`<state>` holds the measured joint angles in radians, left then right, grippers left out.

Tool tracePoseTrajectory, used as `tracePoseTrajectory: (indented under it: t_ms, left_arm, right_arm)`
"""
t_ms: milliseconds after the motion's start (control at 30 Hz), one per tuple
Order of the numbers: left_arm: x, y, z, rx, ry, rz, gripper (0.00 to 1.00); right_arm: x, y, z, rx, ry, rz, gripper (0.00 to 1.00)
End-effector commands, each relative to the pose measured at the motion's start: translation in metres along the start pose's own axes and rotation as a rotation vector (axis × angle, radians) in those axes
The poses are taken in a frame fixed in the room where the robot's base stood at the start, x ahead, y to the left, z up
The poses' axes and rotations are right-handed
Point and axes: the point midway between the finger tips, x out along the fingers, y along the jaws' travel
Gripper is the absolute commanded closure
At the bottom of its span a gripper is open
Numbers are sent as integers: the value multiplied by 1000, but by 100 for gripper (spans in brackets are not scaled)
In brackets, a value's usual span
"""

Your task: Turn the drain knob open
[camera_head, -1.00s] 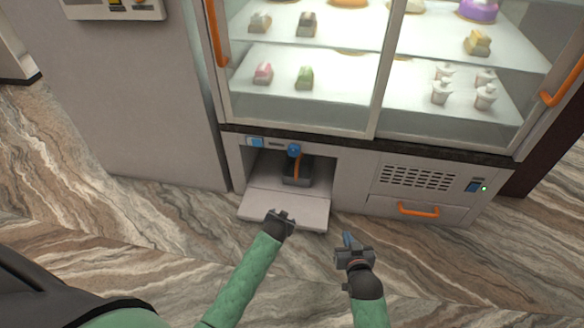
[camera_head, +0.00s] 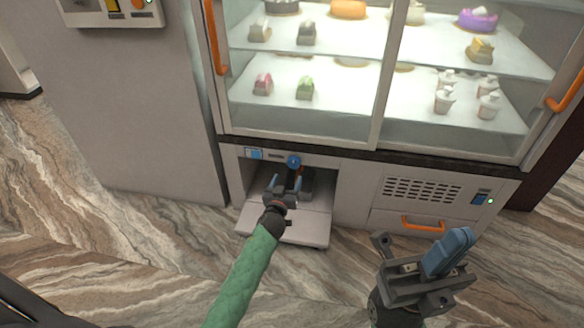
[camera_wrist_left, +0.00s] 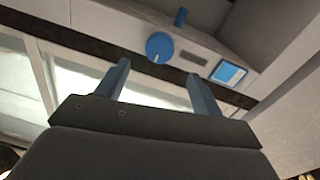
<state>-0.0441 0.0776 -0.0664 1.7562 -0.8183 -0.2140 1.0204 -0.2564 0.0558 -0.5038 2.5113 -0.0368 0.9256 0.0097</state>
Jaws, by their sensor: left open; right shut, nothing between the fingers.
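The blue round drain knob (camera_head: 294,161) sits on the front strip above the open compartment under the display case. It also shows in the left wrist view (camera_wrist_left: 159,47), beyond my fingertips and roughly between them, with a pale mark on its face. My left gripper (camera_head: 285,183) is open and empty, just below the knob and in front of the compartment. Its two blue fingers (camera_wrist_left: 160,85) are apart, with a gap between them and the knob. My right gripper (camera_head: 450,250) is shut and empty, at the lower right, away from the case.
The flap (camera_head: 310,229) is folded down below the compartment, and a dark container (camera_head: 307,184) stands inside, partly hidden by my left gripper. A blue-and-white label (camera_head: 254,154) is left of the knob. An orange drawer handle (camera_head: 423,223) is at the right.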

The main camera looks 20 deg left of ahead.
Motion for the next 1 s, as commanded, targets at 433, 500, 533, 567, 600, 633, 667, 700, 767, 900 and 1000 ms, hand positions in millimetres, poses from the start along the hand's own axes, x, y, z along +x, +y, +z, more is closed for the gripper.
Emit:
tracePoseTrajectory:
  t_ms: [433,500,533,567,600,633,667,700,767,900,1000]
  left_arm:
    - [31,0,0,-57,2,3,33]
    - [40,0,1,-57,1,3,33]
    - [44,0,1,-57,2,3,33]
    - [48,0,0,-56,1,2,33]
    - [53,0,1,-55,0,2,33]
    - [57,0,1,-56,0,2,33]
    - [60,0,1,-57,1,2,33]
    - [64,0,0,-57,1,2,33]
    - [69,0,1,-57,0,2,33]
    - [76,0,0,-59,0,2,33]
    - [78,1,0,-59,0,2,33]
  right_arm:
    - [-8,-1,0,-2,-3,-7,100]
    - [-10,-1,0,-3,-5,-10,100]
    - [-11,-1,1,-4,-7,-11,100]
    - [-12,-1,1,-4,-8,-12,100]
    - [-13,-1,1,-5,-9,-14,100]
    - [-14,-2,1,-5,-10,-15,100]
    - [-14,-2,1,-6,-11,-16,100]
    - [-15,-2,1,-6,-13,-17,100]
    - [-16,-2,1,-7,-14,-19,100]
    - [-17,-2,2,-8,-17,-21,100]
    - [-17,-2,2,-8,-19,-23,100]
